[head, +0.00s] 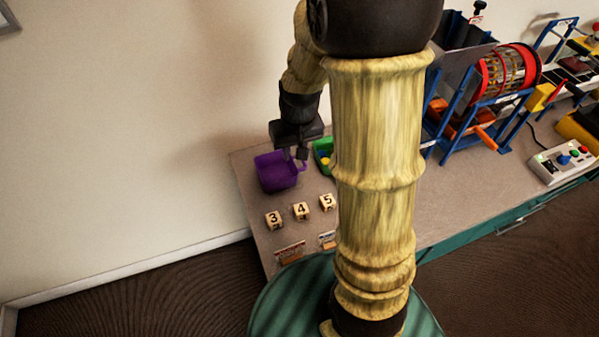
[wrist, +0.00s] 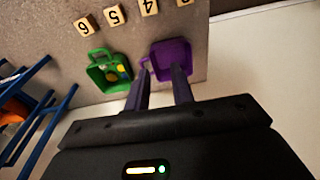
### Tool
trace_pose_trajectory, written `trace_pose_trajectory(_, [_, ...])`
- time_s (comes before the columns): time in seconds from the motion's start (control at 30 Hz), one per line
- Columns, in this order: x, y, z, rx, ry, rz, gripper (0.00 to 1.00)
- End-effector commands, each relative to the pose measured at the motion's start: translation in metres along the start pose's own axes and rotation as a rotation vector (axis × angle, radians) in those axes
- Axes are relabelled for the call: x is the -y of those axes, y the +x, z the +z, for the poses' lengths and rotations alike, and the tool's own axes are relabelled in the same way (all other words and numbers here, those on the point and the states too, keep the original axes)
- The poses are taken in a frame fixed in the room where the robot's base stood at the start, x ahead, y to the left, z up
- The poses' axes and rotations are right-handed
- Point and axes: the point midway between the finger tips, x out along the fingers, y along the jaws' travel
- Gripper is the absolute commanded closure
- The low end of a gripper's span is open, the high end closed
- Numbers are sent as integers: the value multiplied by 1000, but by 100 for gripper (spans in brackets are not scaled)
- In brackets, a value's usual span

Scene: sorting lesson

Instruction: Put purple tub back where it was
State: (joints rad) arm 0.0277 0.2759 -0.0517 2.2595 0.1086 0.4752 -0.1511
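The purple tub (head: 277,173) stands at the far left end of the table, with its small handle on its right side in the head view. In the wrist view the purple tub (wrist: 173,57) has its handle toward the green tub. My gripper (head: 296,154) is over the handle side of the purple tub, pointing down. In the wrist view my gripper (wrist: 160,70) has its two fingers apart, one near the handle and one over the tub. I cannot tell whether either finger touches it. No held thing shows between the fingers.
A green tub (wrist: 108,71) with small coloured pieces inside stands close beside the purple tub. Numbered wooden blocks, such as block 4 (head: 301,210), stand in a row in front. A blue-framed machine with a red drum (head: 508,70) is to the right. The wall is close behind.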

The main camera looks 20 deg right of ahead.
Motion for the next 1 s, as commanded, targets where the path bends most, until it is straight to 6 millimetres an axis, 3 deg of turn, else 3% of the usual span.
trace_pose_trajectory(0.1, [11,-20,39,-45,-12,11,76])
trace_pose_trajectory(0.3, [19,-34,82,-92,-22,23,76])
trace_pose_trajectory(1.0, [19,-35,86,-96,-22,24,76])
